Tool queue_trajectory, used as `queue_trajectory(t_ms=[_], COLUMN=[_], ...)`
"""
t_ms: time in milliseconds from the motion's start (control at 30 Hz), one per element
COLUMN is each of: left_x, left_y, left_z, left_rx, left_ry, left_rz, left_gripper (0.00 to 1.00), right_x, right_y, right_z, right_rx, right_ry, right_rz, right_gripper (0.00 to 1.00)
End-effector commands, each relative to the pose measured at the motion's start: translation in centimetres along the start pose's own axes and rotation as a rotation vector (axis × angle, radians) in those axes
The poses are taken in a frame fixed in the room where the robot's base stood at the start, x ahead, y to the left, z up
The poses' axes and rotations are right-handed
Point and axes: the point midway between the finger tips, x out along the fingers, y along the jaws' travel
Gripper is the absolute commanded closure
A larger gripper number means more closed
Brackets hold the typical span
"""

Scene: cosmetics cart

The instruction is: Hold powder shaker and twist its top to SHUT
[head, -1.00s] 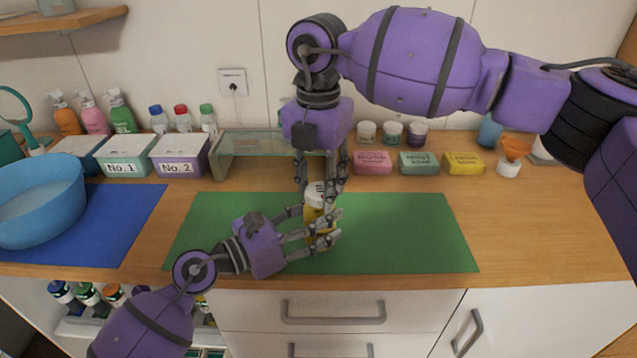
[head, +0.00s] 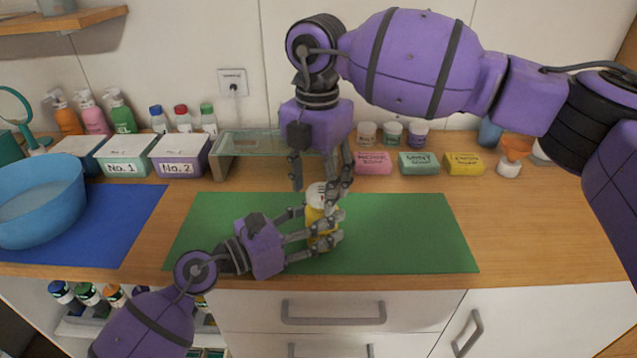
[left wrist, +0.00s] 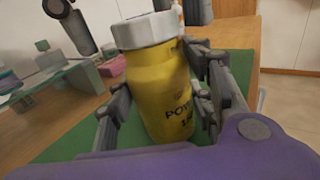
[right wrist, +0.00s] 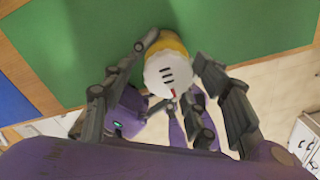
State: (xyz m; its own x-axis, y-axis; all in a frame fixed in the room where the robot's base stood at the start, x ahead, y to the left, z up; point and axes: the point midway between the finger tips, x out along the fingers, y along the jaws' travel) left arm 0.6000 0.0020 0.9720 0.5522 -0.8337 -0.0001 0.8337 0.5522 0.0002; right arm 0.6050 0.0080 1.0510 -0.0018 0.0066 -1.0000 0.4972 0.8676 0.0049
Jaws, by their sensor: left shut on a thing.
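The powder shaker (head: 320,218) is a yellow bottle with a white top, standing upright over the green mat. In the left wrist view its yellow body (left wrist: 165,95) shows part of a dark label and its ribbed white top (left wrist: 146,30). My left gripper (head: 316,232) is shut around the body from the left. My right gripper (head: 318,192) points down from above, its fingers spread on either side of the top and apart from it. In the right wrist view the white top (right wrist: 170,73) shows dark slots and a red mark between the open fingers.
The green mat (head: 410,230) is clear on the right. Behind stand a glass shelf (head: 265,143), soap boxes (head: 419,163), small jars and the No. 1 and No. 2 boxes (head: 180,160). A blue basin (head: 60,205) stands at left. The counter's front edge is close.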

Motion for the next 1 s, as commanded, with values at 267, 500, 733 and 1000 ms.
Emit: queue_trajectory(t_ms=[267,500,733,1000], left_x=[-0.1,-0.1,-0.1,-0.1], left_y=[0.2,0.2,0.2,0.2], left_z=[-0.1,-0.1,-0.1,-0.1], left_rx=[0.000,0.000,0.000,0.000], left_ry=[0.001,0.001,0.001,0.001], left_rz=[0.004,0.005,0.005,0.005], left_gripper=[0.79,0.79,0.79,0.79], right_x=[-0.1,-3.2,-8.2,-11.6], right_y=[-0.1,-0.1,0.0,-0.1], right_z=[0.2,0.2,0.1,0.1], right_rx=[0.003,0.004,0.003,0.002], right_ry=[-0.004,-0.006,-0.004,-0.002], right_rz=[-0.003,0.000,0.000,-0.002], right_gripper=[0.46,0.46,0.46,0.46])
